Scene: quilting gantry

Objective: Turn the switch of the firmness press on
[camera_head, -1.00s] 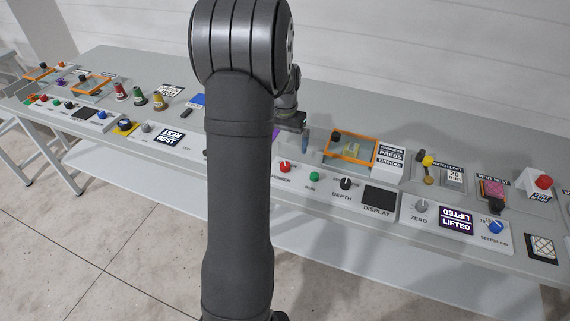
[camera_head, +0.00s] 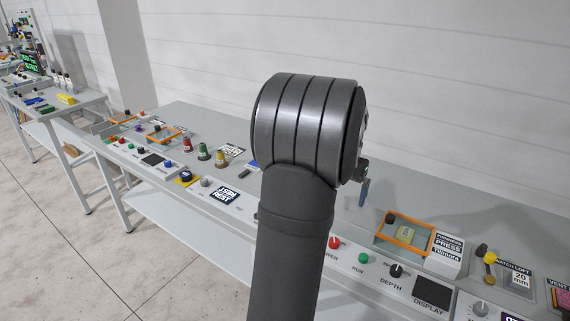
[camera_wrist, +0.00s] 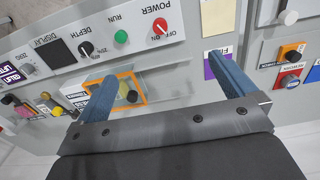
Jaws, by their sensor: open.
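The firmness press has an orange-framed clear plate (camera_head: 405,233) and a white name block (camera_head: 448,252) at the right of the head view. Its red POWER switch (camera_head: 334,242) is on the front panel; it also shows in the wrist view (camera_wrist: 159,26), with ON and OFF marks beside it. I cannot tell its setting for sure. My gripper (camera_wrist: 162,68) is open and empty, its two blue fingers spread. In the wrist view the red switch lies beyond the gap between the fingertips, apart from them. In the head view my arm hides most of the gripper; one blue finger (camera_head: 364,191) shows.
A green RUN button (camera_wrist: 121,36), a black DEPTH knob (camera_wrist: 86,48) and a dark display (camera_wrist: 60,53) share the panel. The height gauge (camera_head: 489,262) stands right of the press. Colored thread cones (camera_head: 204,152) stand left of my arm. The orange frame lies close to one finger in the wrist view.

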